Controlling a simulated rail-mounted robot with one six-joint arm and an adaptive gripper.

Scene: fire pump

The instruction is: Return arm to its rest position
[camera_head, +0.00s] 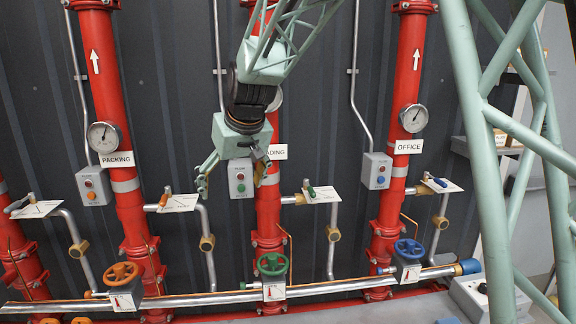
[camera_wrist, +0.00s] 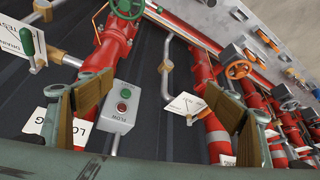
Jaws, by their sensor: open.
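My gripper (camera_head: 234,176) hangs from my pale green arm in front of the middle red pipe (camera_head: 268,205). Its two fingers are spread apart, with nothing between them. The grey control box (camera_head: 240,178) with a red and a green button shows behind the fingers in the head view. In the wrist view my gripper (camera_wrist: 160,98) is also open, and the same box (camera_wrist: 114,118) shows between its fingers. I cannot tell how far the fingers are from the box. My arm partly hides the middle pipe and its label.
Red pipes with gauges line the dark wall. Orange (camera_head: 121,273), green (camera_head: 272,264) and blue (camera_head: 408,249) handwheels sit along a low horizontal pipe (camera_head: 340,287). Other control boxes stand left (camera_head: 92,186) and right (camera_head: 377,170). Small levers with white tags project below the boxes.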

